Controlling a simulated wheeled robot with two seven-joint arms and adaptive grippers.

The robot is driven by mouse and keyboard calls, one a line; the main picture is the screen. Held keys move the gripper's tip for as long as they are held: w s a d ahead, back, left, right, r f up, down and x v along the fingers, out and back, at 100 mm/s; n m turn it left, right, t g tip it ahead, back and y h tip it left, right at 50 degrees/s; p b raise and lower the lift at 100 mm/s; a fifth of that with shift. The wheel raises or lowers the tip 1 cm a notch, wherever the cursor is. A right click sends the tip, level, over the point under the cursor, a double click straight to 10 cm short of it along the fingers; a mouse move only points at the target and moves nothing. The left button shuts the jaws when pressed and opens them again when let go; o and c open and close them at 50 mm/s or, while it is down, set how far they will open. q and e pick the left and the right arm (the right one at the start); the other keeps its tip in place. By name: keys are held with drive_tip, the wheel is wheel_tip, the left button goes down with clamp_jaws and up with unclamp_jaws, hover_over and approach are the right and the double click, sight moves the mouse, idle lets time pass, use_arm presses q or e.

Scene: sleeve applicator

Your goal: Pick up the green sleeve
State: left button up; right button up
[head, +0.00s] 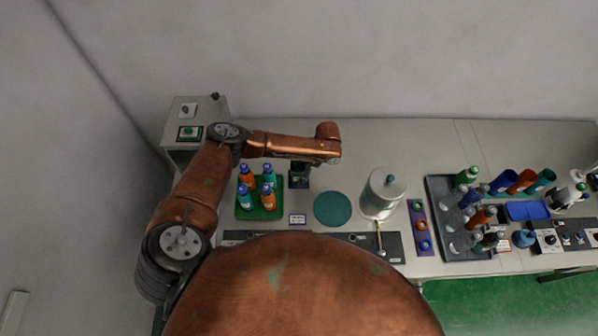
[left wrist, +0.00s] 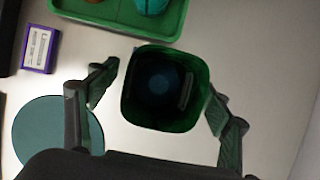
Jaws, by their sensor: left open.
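The green sleeve (left wrist: 140,116) shows in the left wrist view as a dark green, open-topped hollow piece with rounded corners, dark inside. My left gripper (left wrist: 160,92) is open, with one finger on each side of the sleeve. The right finger looks close to its wall and a gap shows at the left finger; contact cannot be told. In the head view the left gripper (head: 299,176) points down at the table, right of the green tray, and mostly hides the sleeve. My right gripper is not in view.
A green tray (head: 241,213) with several capped bottles stands just left of the gripper. A small label sign (head: 297,219), a teal round mat (head: 332,209) and a white canister (head: 383,195) are nearby. A grey rack (head: 436,193) with bottles stands to the right. The table behind is clear.

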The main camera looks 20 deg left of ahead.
use_arm(q)
drive_tip(key=shift+c, duration=0.6)
drive_tip(key=c, duration=0.6)
drive_tip(key=shift+c, duration=0.3)
wheel_tip(320, 180, up, 10)
drive_tip(key=shift+r, duration=0.1)
drive_tip(key=shift+r+p, duration=0.35)
drive_tip(key=shift+p, duration=0.35)
drive_tip(key=shift+r, duration=0.1)
